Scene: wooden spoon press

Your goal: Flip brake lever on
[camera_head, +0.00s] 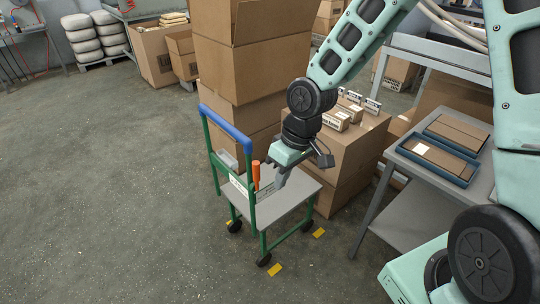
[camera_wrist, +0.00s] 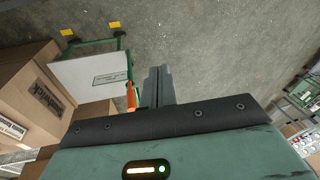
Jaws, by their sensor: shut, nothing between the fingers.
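A small cart with a green frame, a blue handle (camera_head: 227,128) and a grey deck (camera_head: 290,200) stands on the floor. An orange brake lever (camera_head: 256,173) stands upright beside the handle end of the cart. In the wrist view the lever (camera_wrist: 131,97) shows just left of my fingers, its lower part hidden. My gripper (camera_head: 280,182) is shut and empty, pointing down over the deck, right of the lever. The fingers (camera_wrist: 158,84) are side by side in the wrist view. I cannot tell whether they touch the lever.
Tall cardboard boxes (camera_head: 240,65) stand behind the cart. A box with small packages (camera_head: 335,150) stands close to its right. A grey table (camera_head: 400,175) with blue trays (camera_head: 440,155) is further right. Floor left of the cart is clear.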

